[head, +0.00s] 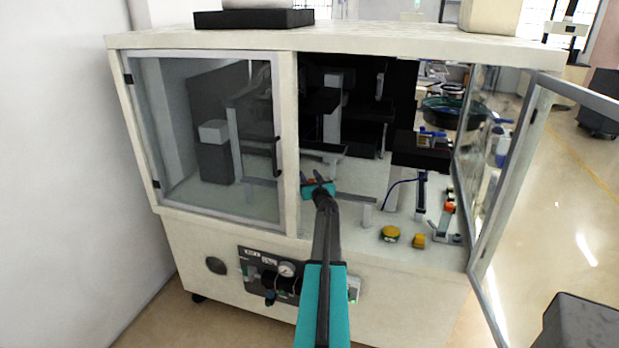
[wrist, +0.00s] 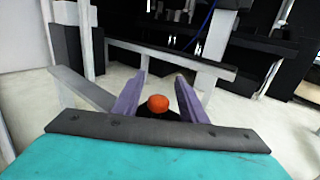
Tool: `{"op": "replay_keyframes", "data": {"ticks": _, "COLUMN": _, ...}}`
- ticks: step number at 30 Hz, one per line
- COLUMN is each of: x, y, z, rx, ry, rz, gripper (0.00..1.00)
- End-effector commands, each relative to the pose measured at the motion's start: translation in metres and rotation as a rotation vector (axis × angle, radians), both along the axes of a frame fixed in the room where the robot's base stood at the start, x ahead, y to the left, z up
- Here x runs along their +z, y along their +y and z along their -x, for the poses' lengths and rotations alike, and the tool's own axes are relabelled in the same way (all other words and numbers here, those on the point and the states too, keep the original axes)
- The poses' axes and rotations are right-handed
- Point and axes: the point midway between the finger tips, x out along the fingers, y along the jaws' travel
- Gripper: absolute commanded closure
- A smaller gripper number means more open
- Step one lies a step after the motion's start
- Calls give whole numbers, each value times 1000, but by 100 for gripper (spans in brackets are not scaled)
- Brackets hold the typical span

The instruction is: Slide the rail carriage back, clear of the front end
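My gripper (head: 320,188) is inside the cabinet, past the open right doorway, close to the centre post. In the wrist view its two purple fingers (wrist: 160,76) stand apart. An orange-red round knob (wrist: 158,103) on a dark base shows between them, with a gap visible on each side. The knob looks like part of the rail carriage, but its body is mostly hidden by my gripper. A grey rail (head: 356,197) runs out to the right of my gripper in the head view. A grey bar (wrist: 82,88) shows left of the fingers in the wrist view.
The left glass door (head: 205,135) is shut; the right door (head: 510,180) stands open. A yellow round part (head: 390,234) and a yellow block (head: 419,241) lie on the cabinet floor at right. A second long bar (wrist: 170,58) crosses ahead of the fingers.

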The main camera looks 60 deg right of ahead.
Motion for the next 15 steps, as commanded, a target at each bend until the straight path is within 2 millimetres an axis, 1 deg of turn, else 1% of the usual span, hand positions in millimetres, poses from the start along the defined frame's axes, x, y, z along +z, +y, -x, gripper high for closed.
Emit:
{"op": "replay_keyframes", "data": {"ticks": 8, "x": 0, "y": 7, "z": 7, "rx": 0, "ry": 0, "rz": 0, "gripper": 61}}
{"op": "replay_keyframes", "data": {"ticks": 15, "x": -1, "y": 21, "z": 22, "rx": -1, "ry": -1, "rz": 0, "gripper": 61}}
